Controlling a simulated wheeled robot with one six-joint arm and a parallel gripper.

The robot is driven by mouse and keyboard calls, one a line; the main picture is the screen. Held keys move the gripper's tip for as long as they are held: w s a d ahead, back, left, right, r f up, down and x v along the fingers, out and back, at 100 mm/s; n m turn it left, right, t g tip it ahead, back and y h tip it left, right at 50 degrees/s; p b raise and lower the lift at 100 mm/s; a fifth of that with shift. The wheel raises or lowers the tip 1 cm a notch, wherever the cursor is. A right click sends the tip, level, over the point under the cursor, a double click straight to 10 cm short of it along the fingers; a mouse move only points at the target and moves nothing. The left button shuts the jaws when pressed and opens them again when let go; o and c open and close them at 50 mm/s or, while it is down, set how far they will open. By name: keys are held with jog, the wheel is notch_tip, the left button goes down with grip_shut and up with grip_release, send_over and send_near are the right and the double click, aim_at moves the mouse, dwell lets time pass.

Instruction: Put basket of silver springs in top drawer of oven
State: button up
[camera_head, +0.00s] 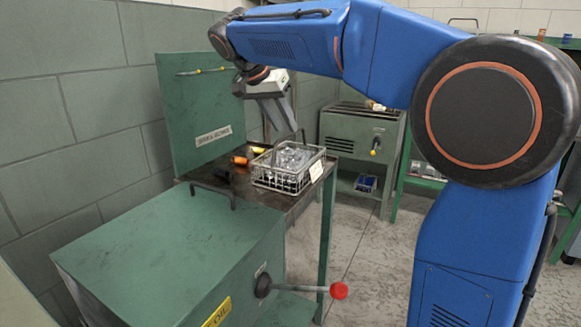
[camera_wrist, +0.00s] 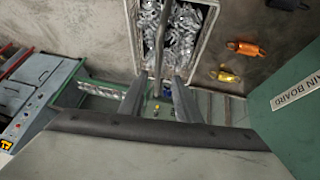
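The wire basket (camera_head: 273,181) of silver springs stands on the dark worktop, with a small pale tag on its side. In the wrist view the basket (camera_wrist: 211,22) lies ahead, full of springs. Its thin handle (camera_wrist: 163,38) rises between my fingers. My gripper (camera_head: 290,125) is just above the basket, pointing down. In the wrist view my gripper (camera_wrist: 159,88) has its two fingers apart, one on each side of the handle, with gaps visible. A green cabinet (camera_head: 358,128) with a lever stands behind; I cannot tell if it is the oven. No open drawer shows.
Orange (camera_head: 240,160) and yellow (camera_head: 259,149) springs lie on the worktop (camera_head: 215,172) beside the basket. A green upright panel (camera_head: 205,115) stands at the left. A green machine box (camera_head: 170,265) with a red-knobbed lever (camera_head: 338,290) is in front. Bare floor (camera_head: 365,250) lies right.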

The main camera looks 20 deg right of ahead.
aim_at(291, 134)
jog(key=x, duration=0.3)
jog(key=shift+s+d+f, duration=0.15)
jog(key=shift+d, duration=0.1)
jog(key=shift+w+d+f, duration=0.25)
jog(key=shift+d+f, duration=0.05)
jog(key=shift+f, duration=0.3)
grip_shut()
dwell(0.8)
